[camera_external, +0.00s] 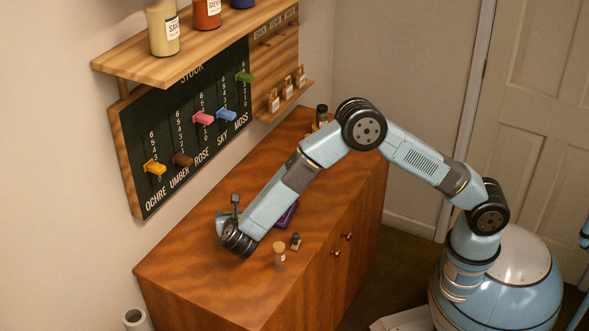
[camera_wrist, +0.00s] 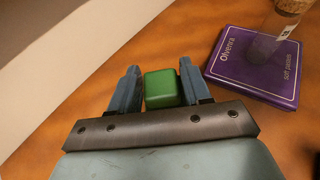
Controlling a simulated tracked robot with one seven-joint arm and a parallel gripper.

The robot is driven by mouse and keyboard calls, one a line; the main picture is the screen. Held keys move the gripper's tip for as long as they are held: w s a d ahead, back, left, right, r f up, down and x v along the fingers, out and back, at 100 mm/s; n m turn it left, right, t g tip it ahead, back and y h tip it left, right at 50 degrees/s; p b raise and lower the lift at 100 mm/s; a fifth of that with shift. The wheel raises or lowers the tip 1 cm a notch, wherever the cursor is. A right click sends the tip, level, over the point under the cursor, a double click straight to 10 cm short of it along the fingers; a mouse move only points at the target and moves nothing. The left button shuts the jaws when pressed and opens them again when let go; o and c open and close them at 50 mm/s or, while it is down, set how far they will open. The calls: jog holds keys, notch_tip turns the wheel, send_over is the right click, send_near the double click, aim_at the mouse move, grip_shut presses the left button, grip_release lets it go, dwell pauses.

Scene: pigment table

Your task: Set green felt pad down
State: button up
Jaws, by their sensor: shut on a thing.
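The green felt pad (camera_wrist: 160,88) shows in the wrist view as a small rounded green block between the two blue-grey fingers. My gripper (camera_wrist: 159,70) is shut on it. In the external view my gripper (camera_external: 228,211) is low over the left part of the brown cabinet top (camera_external: 190,262), near the wall. Only a bit of green shows there, mostly hidden by my wrist. I cannot tell whether the pad touches the wood.
A purple soft pastels box (camera_wrist: 255,66) lies right of the pad, with a corked glass vial (camera_wrist: 284,22) overlapping it in view. A corked vial (camera_external: 279,257) and small dark bottle (camera_external: 296,242) stand near the front edge. A stock board (camera_external: 190,130) with coloured pegs hangs behind.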

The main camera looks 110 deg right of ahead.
jog(key=shift+w+d+f, duration=0.15)
jog(key=shift+w+f, duration=0.35)
jog(key=shift+f, duration=0.1)
jog(key=shift+w+d+f, duration=0.15)
jog(key=shift+w+f, duration=0.3)
jog(key=shift+f, duration=0.15)
notch_tip(320, 180, down, 3)
jog(key=shift+r, duration=0.1)
jog(key=o, duration=1.1)
jog(key=shift+a, duration=0.1)
